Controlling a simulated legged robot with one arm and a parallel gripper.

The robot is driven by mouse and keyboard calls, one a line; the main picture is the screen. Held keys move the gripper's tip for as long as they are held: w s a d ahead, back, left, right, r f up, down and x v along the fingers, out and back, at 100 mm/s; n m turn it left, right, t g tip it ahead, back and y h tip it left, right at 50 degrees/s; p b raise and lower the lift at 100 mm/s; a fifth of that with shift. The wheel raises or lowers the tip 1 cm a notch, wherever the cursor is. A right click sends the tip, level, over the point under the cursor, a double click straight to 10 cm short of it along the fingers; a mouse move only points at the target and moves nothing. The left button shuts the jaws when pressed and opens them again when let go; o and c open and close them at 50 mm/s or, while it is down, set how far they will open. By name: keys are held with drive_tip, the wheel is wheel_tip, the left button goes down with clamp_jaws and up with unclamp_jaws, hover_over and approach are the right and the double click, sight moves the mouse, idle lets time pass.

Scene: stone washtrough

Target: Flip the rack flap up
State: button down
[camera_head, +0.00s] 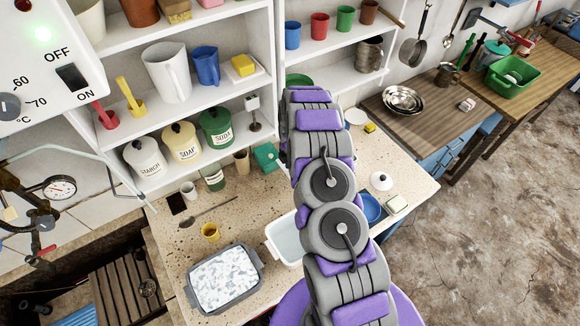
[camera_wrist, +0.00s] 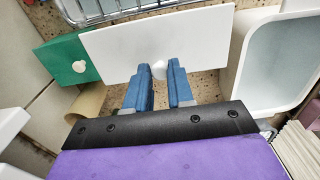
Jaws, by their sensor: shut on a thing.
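A flat white panel (camera_wrist: 200,42), which looks like the rack flap, spans the upper middle of the wrist view. A small white knob (camera_wrist: 159,69) stands on its lower part. My gripper (camera_wrist: 158,79) has its two blue fingers on either side of this knob, shut on it. The panel looks flat to the wrist camera; I cannot tell its tilt. A green panel (camera_wrist: 68,58) with its own white knob is beside it on the left. In the head view my arm hides the gripper and the white panel; the green panel (camera_head: 266,157) shows just left of the arm.
A metal wire rack (camera_wrist: 110,10) runs along the top of the wrist view. A white basin (camera_wrist: 238,85) is close on the right. Shelves with jars rise behind.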

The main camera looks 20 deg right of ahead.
drive_tip(key=shift+w, duration=0.15)
drive_tip(key=c, duration=1)
unclamp_jaws()
wheel_tip(320, 180, up, 17)
drive_tip(key=b, duration=0.2)
drive_tip(key=shift+d+r, duration=0.15)
